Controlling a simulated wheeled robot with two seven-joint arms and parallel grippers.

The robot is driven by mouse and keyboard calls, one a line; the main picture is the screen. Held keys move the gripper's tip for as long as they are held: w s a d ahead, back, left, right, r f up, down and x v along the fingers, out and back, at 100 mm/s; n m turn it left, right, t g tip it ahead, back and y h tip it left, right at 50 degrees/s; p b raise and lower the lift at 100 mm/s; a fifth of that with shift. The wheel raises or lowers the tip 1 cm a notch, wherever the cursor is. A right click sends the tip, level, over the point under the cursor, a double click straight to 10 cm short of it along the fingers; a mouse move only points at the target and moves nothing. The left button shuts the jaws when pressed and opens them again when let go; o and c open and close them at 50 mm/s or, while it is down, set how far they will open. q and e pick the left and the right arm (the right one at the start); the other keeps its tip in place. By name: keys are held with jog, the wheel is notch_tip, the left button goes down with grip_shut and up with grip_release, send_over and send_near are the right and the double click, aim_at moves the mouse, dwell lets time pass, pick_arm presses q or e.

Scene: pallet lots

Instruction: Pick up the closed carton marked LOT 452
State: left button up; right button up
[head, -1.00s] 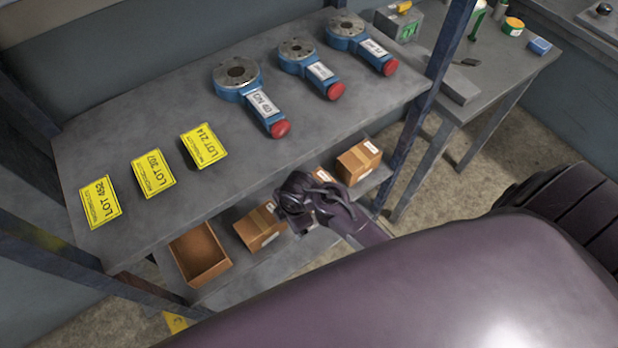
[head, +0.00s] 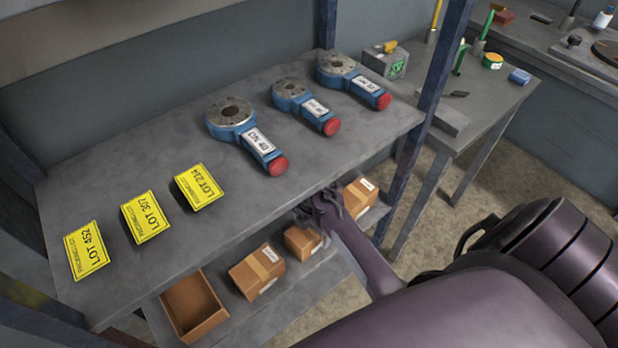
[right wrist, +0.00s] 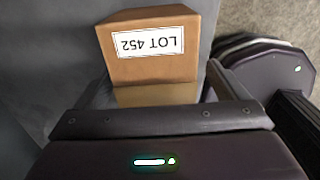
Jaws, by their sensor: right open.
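A closed brown carton (right wrist: 153,60) with a white label reading LOT 452 lies just ahead of my right gripper in the right wrist view. The label appears upside down there. My right gripper (head: 322,208) is open, its fingers to either side of the carton's near end in the wrist view; I cannot tell whether they touch it. In the head view the gripper is at the lower shelf, between a middle carton (head: 302,242) and the rightmost carton (head: 360,197). Their labels are too small to read there. My left gripper is not in view.
An open, empty box (head: 193,307) and another closed carton (head: 257,272) stand left on the lower shelf. The upper shelf (head: 170,150) overhangs, bearing several yellow lot cards and blue tools. A blue post (head: 432,95) stands right of the cartons.

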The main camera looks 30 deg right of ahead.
jog(key=f, duration=0.3)
jog(key=shift+w+a+f, duration=0.2)
jog(key=shift+a+f, duration=0.05)
jog(key=shift+f, duration=0.15)
jog(key=c, duration=1.3)
jog(key=shift+r, duration=0.1)
